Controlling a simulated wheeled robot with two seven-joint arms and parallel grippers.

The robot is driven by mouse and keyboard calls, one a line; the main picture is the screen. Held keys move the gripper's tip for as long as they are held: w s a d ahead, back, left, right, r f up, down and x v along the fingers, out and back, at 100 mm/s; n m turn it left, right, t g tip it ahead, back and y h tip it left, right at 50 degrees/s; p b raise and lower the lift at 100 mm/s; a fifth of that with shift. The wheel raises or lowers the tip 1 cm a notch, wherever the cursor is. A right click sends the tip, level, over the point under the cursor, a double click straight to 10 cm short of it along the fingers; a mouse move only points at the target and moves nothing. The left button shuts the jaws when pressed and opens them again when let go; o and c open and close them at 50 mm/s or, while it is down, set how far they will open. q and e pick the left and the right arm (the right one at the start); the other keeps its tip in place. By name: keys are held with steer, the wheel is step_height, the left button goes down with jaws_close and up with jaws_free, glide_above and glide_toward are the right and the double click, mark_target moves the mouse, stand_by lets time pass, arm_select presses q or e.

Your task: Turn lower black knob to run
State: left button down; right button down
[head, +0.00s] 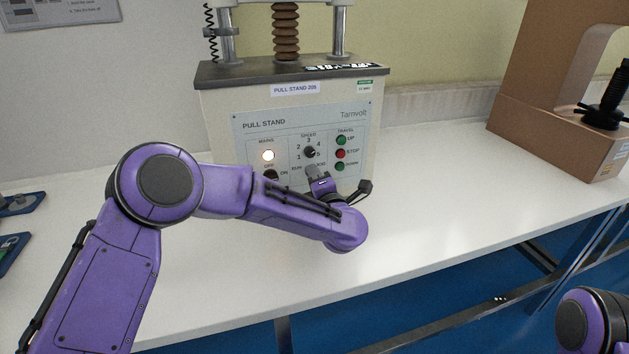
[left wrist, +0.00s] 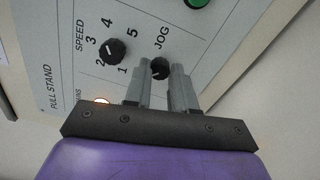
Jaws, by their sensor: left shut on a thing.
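The pull stand's panel (head: 260,125) faces me in the head view. Its lower black knob (left wrist: 159,68) shows between my left fingertips in the left wrist view, beside the JOG label. In the head view my left gripper (head: 315,178) hides this knob, below the speed dial and near the RUN and JOG labels. My left gripper (left wrist: 160,78) is shut on the knob, one finger on each side. I cannot tell for sure which way its pointer faces. My right gripper is out of view.
The black speed knob (head: 309,152) sits just above; it also shows in the left wrist view (left wrist: 113,51). Green and red travel buttons (head: 340,153) are to the right. The mains lamp (head: 267,156) is lit. A brown tester (head: 545,110) stands at right. The white bench (head: 440,190) between is clear.

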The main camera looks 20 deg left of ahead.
arm_select(q)
steer(key=shift+f, duration=0.1)
steer(key=c, duration=0.9)
jaws_free()
steer(key=shift+c, duration=0.2)
steer(key=b+v, duration=0.1)
steer(key=v, duration=0.9)
steer(key=shift+s+d, duration=0.2)
steer(key=shift+s, duration=0.05)
